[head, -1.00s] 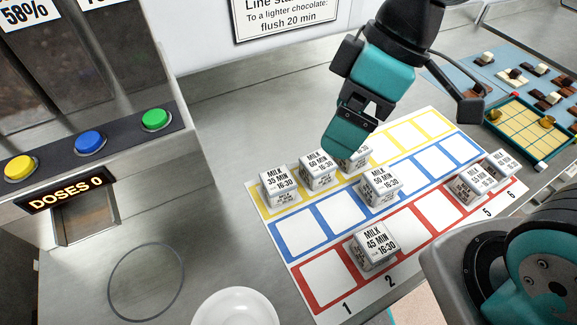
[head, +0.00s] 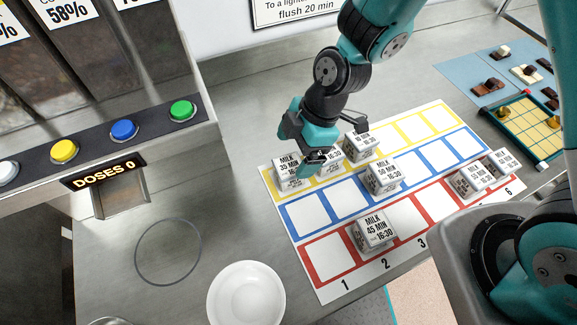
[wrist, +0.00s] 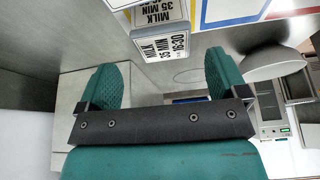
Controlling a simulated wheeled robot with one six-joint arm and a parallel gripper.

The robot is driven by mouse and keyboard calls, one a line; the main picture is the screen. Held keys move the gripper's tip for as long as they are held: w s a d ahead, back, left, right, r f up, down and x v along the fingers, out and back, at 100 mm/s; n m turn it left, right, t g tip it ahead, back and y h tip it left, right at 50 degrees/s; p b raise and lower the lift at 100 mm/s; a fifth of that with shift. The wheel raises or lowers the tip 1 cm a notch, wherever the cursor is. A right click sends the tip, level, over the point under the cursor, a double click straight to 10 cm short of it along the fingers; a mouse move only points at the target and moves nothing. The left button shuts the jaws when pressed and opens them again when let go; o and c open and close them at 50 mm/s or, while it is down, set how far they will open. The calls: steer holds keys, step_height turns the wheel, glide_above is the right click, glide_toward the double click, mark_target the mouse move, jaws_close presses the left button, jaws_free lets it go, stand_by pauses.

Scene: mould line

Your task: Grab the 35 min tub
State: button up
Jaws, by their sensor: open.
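The 35 min tub (head: 289,174) is a small white box with a black "MILK 35 MIN 16:30" label. It sits at the left end of the yellow row of the mat (head: 318,283). In the wrist view the tub (wrist: 165,46) shows at the top, beyond the fingertips and apart from them. My gripper (head: 311,150) is over the yellow row, close to the 35 min tub and the tub to its right, partly covering both. In the wrist view its two teal fingers (wrist: 160,80) are apart, with nothing between them.
Another tub (head: 331,160) stands close on the right, with one more (head: 360,146) beyond it. The 50 min tub (head: 382,176) and 45 min tub (head: 372,231) stand nearer. A white bowl (head: 246,292) and dispenser buttons (head: 124,130) are left.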

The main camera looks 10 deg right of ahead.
mark_target(290, 165)
steer(key=shift+p+x, duration=1.1)
steer(key=shift+x, duration=2.15)
steer(key=shift+s+d, duration=0.1)
steer(key=shift+s, duration=0.05)
steer(key=c, duration=1.1)
